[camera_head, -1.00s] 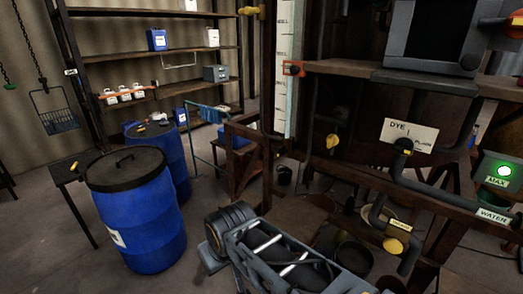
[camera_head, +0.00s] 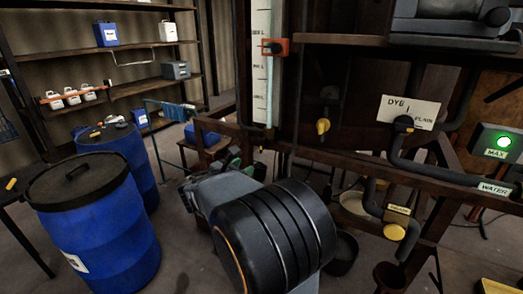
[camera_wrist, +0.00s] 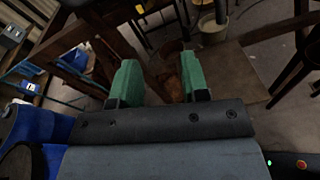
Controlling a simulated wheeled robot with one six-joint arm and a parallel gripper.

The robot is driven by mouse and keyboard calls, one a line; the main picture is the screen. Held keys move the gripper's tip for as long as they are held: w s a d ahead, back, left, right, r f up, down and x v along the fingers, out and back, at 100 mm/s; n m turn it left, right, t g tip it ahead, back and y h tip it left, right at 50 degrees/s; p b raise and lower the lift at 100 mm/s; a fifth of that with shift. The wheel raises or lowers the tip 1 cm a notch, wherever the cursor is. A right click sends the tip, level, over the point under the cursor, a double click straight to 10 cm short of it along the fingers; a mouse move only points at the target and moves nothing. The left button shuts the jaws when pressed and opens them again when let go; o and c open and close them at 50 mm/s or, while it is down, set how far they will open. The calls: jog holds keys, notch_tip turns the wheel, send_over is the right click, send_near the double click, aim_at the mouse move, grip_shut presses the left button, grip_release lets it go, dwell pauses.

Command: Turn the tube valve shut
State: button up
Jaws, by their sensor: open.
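A sight tube with a white scale (camera_head: 262,75) stands upright left of the rig's post. An orange clamp-like piece with a dark knob (camera_head: 274,47) sits at it. A yellow-handled valve (camera_head: 323,126) hangs on a dark pipe to the right of the tube. No label reads "tube", so I cannot tell for sure which is the tube valve. My gripper (camera_head: 247,162) is partly hidden behind my arm, below the tube's foot. In the wrist view its two green fingers (camera_wrist: 168,82) are apart with nothing between them, pointing at the floor area under the rig.
A black dye knob (camera_head: 403,122) and a yellow drain knob (camera_head: 394,231) are farther right. A lit green MAX panel (camera_head: 498,142) is at the right edge. Blue drums (camera_head: 98,235) stand at left. A dark bucket (camera_head: 342,253) is under the rig. Wooden rails cross near my gripper.

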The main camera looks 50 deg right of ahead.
aim_at(261, 144)
jog(key=w+d+n, duration=0.1)
jog(key=w+d, duration=0.1)
jog(key=d, duration=0.3)
jog(key=w+d+n+t+h+p, duration=0.1)
jog(key=w+d, duration=0.1)
jog(key=d, duration=0.3)
jog(key=w+d+n+p, duration=0.1)
jog(key=d, duration=0.3)
jog(key=shift+w+d+r+t, duration=0.25)
jog(key=shift+w+d+t, duration=0.05)
jog(key=shift+w+d, duration=0.1)
jog(key=shift+c, duration=0.4)
grip_shut()
